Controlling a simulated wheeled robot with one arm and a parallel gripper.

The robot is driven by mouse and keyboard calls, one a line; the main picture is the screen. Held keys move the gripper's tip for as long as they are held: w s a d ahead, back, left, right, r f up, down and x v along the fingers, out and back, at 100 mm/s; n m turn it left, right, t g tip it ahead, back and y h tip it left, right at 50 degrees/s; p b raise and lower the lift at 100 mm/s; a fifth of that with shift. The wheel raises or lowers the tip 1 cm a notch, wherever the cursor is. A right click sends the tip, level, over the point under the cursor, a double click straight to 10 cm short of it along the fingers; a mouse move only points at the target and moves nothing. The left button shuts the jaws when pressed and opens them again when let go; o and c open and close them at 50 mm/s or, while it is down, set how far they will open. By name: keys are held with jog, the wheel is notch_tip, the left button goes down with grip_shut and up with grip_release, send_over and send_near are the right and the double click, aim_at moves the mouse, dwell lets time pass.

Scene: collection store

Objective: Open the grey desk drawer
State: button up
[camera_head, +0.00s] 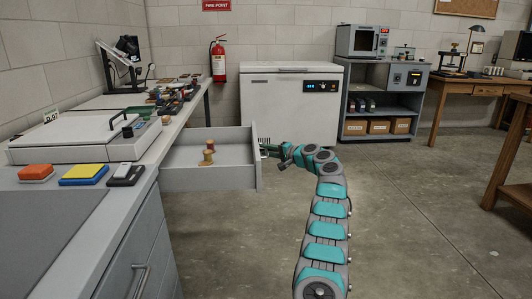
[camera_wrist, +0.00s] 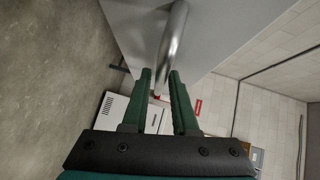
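The grey desk drawer (camera_head: 208,178) stands pulled well out from the desk's side in the head view, with its inside showing. Small brown spool-like items (camera_head: 208,155) stand in it. My gripper (camera_head: 268,151) is at the outer face of the drawer front. In the wrist view the metal bar handle (camera_wrist: 174,35) runs down between the two green fingertips (camera_wrist: 161,75), which close on it from both sides. The grey drawer front (camera_wrist: 215,25) lies behind the handle. The head view hardly shows the handle.
The desk top (camera_head: 60,200) carries a white flat case (camera_head: 75,138), coloured blocks and tools. A white chest unit (camera_head: 290,108) stands at the back wall. A wooden table (camera_head: 510,180) is at the right. The floor (camera_head: 420,210) right of my arm is clear.

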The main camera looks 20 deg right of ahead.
jog(key=f+b+v, duration=0.1)
jog(key=b+v, duration=0.1)
jog(key=v, duration=0.5)
jog(key=shift+r+b, duration=0.3)
jog(key=shift+r, duration=0.2)
jog(key=shift+s+d, duration=0.15)
jog(key=shift+s, duration=0.05)
